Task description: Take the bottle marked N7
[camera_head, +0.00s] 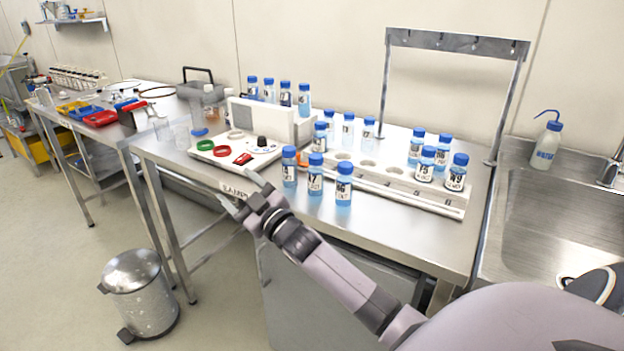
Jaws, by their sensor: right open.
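Several clear bottles with blue caps and blue liquid stand on the steel bench. In the front group of three, the middle bottle (315,181) has a label that ends in 7; its letter is too small to be sure of, but it may be N7. A bottle (289,172) stands close on its left and another bottle (344,190), label ending in 6, on its right. My right gripper (238,188) is open and empty at the bench's front edge, left of these bottles and apart from them. My left gripper is not in view.
A white rack (400,190) with holes lies behind the front bottles, with more bottles in or near it. A white control box (240,148) stands left. A steel frame (455,42) rises behind. A sink (560,220) is at right, a bin (139,290) on the floor.

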